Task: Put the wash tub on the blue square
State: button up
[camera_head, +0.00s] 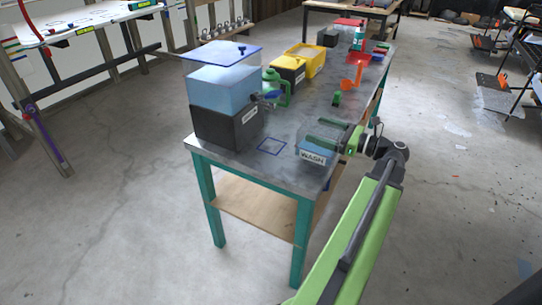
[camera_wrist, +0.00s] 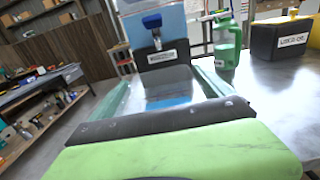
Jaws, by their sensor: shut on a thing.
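The wash tub (camera_head: 313,156) is a small clear tub with a white "WASH" label, at the right side of the workbench's near end. My gripper (camera_head: 328,137) is shut on its upper part, reaching in from the right. The tub looks level; I cannot tell whether it touches the bench. The blue square (camera_head: 272,146) is a thin outline on the bench top, left of the tub and apart from it.
A green jug (camera_head: 277,88), yellow-and-black bin (camera_head: 288,70) and orange scoop (camera_head: 351,76) stand farther back. The bench (camera_head: 300,118) is clear around the square.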

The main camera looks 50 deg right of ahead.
jog(key=x, duration=1.8)
jog(key=shift+r, duration=0.2)
notch_tip(320, 180, down, 4)
jog(key=b, duration=0.4)
jog(key=shift+r, duration=0.2)
jog(key=shift+f, duration=0.15)
jog(key=o, duration=1.8)
jog(key=v, duration=1.2)
